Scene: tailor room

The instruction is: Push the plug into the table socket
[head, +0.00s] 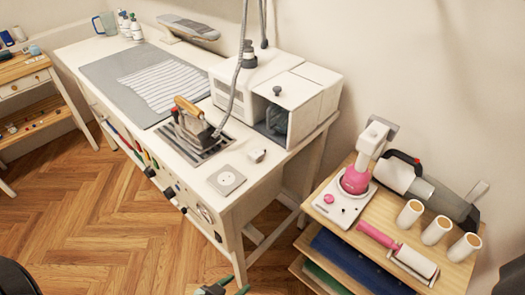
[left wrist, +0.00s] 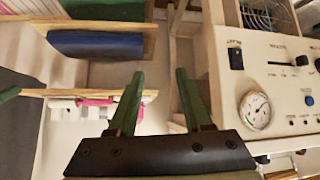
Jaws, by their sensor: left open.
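The white plug (head: 257,155) lies on the white worktable (head: 272,143) near its right end, in the head view. The square grey-white table socket (head: 226,180) is set in the tabletop just left of and nearer than the plug, apart from it. My left gripper (head: 236,284) has green fingers and is low at the bottom edge, in front of the table. In the left wrist view my left gripper (left wrist: 160,75) is open and empty, beside the table's front panel. Plug and socket do not show there. A dark, green-edged part at the head view's right corner may be my right gripper.
An iron (head: 190,125) with a grey hose stands on a metal rest behind the socket. A white steam unit (head: 285,90) stands behind the plug. A wooden shelf cart (head: 410,240) with spools stands to the right. The front panel carries a gauge (left wrist: 256,110) and knobs.

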